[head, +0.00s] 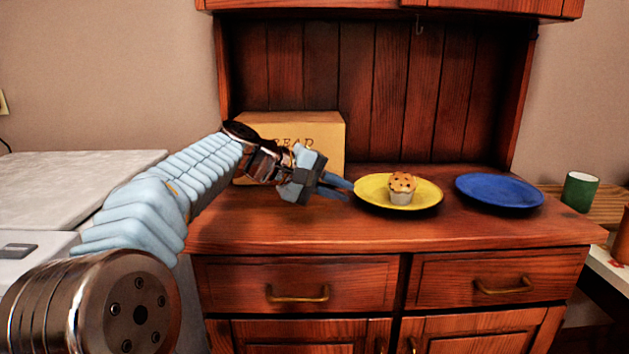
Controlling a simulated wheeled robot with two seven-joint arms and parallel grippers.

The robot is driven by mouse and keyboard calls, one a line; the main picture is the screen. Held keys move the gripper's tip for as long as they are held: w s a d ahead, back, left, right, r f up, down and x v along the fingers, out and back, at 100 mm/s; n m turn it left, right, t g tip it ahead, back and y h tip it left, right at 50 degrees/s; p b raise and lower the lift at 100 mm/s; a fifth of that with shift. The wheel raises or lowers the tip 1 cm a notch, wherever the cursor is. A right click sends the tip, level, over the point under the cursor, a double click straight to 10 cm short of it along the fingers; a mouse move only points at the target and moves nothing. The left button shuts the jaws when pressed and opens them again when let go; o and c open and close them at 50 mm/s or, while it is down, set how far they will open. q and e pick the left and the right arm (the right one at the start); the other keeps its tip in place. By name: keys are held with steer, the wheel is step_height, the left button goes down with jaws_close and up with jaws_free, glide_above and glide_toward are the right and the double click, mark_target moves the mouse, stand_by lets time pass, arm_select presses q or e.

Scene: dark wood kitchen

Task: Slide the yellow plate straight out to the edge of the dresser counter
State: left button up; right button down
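The yellow plate (424,198) lies flat on the dresser counter (300,228), set back from its front edge. A muffin (402,188) in a pale paper cup stands on the plate. My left gripper (350,190) reaches in from the left, with its blue fingertips at the plate's left rim. The two fingers look close together. I cannot tell whether they touch the plate or have its rim between them. My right gripper is not in view.
A blue plate (498,191) lies to the right of the yellow one. A bread box (330,130) stands behind my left gripper. A green cup (579,191) is at far right, beyond the dresser. The counter in front of the yellow plate is clear. Drawers with brass handles (297,297) are below.

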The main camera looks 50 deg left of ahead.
mark_target(365, 198)
arm_select(q)
steer(key=x, duration=0.5)
steer(key=shift+w+d+f, duration=0.1)
steer(key=shift+w+f, duration=0.1)
steer(key=shift+w, duration=0.15)
jaws_close()
steer(key=shift+s+d, duration=0.1)
